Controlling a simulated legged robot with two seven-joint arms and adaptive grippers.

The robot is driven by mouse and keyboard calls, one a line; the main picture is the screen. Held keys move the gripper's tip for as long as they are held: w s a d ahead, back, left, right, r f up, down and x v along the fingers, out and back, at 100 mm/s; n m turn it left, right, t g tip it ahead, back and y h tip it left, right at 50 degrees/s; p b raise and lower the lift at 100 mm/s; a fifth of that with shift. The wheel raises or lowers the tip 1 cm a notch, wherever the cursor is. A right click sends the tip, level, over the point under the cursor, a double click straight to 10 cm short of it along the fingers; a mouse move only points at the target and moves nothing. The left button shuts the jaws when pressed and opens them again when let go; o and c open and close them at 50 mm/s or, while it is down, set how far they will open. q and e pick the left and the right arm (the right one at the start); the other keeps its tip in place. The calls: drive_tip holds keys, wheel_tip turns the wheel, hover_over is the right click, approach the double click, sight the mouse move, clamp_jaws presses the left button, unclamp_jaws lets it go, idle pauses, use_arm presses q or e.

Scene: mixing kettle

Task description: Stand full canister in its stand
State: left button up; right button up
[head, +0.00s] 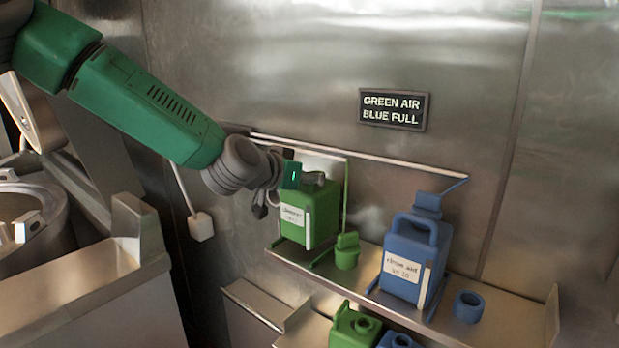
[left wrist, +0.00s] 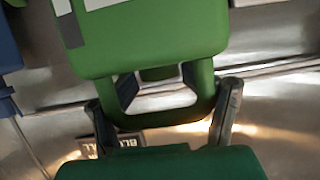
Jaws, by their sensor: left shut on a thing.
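A green canister (head: 310,212) with a white label is upright at the left end of the wall shelf, at a green stand (head: 325,254). Whether its base rests fully in the stand I cannot tell. My left gripper (head: 310,178) is shut on its top handle, coming from the upper left. In the left wrist view the fingers (left wrist: 165,112) are on either side of the green handle, with the canister body (left wrist: 150,45) beyond. My right gripper is not in view.
A green cap-like part (head: 347,252) and a blue ring (head: 468,306) are on the shelf (head: 510,318). Tops of another green canister (head: 353,328) and a blue one (head: 397,341) show below. A sign (head: 394,109) reads GREEN AIR, BLUE FULL. A kettle (head: 35,215) is at left.

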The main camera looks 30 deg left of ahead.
use_arm(q)
drive_tip(key=shift+f, duration=0.1)
idle(0.5)
drive_tip(key=shift+w+f+b, duration=0.1)
drive_tip(key=shift+f+b, duration=0.4)
drive_tip(key=shift+b, duration=0.05)
drive_tip(key=shift+f+b, duration=0.3)
drive_tip(key=shift+f, duration=0.05)
idle(0.3)
drive_tip(key=o, duration=2.1)
drive_tip(key=shift+d, duration=0.1)
drive_tip(key=shift+s+f, duration=0.2)
drive_tip(key=shift+f, duration=0.05)
drive_tip(key=shift+c, duration=0.7)
drive_tip(key=shift+w, duration=0.1)
